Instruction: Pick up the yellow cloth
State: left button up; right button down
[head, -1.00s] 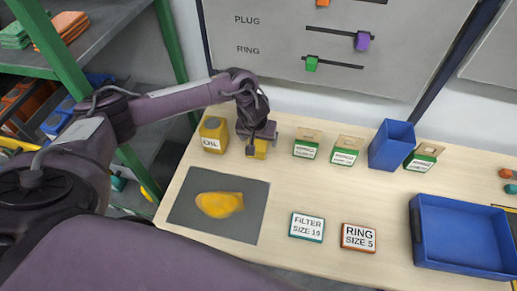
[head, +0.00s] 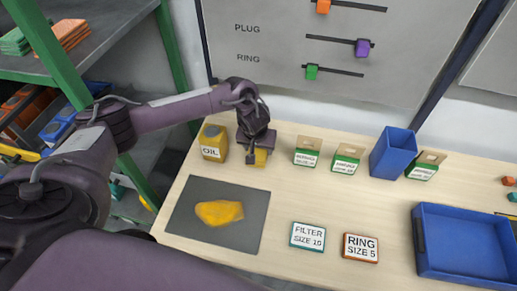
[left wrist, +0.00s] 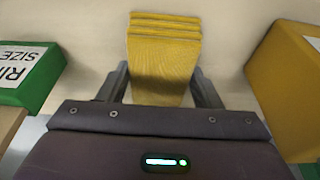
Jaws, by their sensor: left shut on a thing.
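The yellow cloth (left wrist: 165,60) is a folded stack of several layers, standing between my fingers in the left wrist view. It shows as a small yellow block (head: 261,158) under the gripper in the head view, just right of the oil container. My left gripper (head: 257,147) is shut on the cloth, with one finger on each side of it. The cloth is low at the table top; whether it touches the table I cannot tell. My right gripper is not in view.
A yellow oil container (head: 213,143) stands close on the left of the gripper. Green-and-tan boxes (head: 307,152) and a blue bin (head: 393,153) stand to the right. A yellow patch (head: 219,212) lies on a grey mat (head: 248,225) in front. A blue tray (head: 466,240) is at right.

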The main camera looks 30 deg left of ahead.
pick_arm(q)
jog(key=shift+r, duration=0.15)
notch_tip(320, 180, up, 9)
jog(key=p, duration=1.1)
notch_tip(320, 180, up, 11)
jog(key=o, duration=0.4)
jog(key=shift+c, duration=1.6)
jog(key=shift+d, duration=0.1)
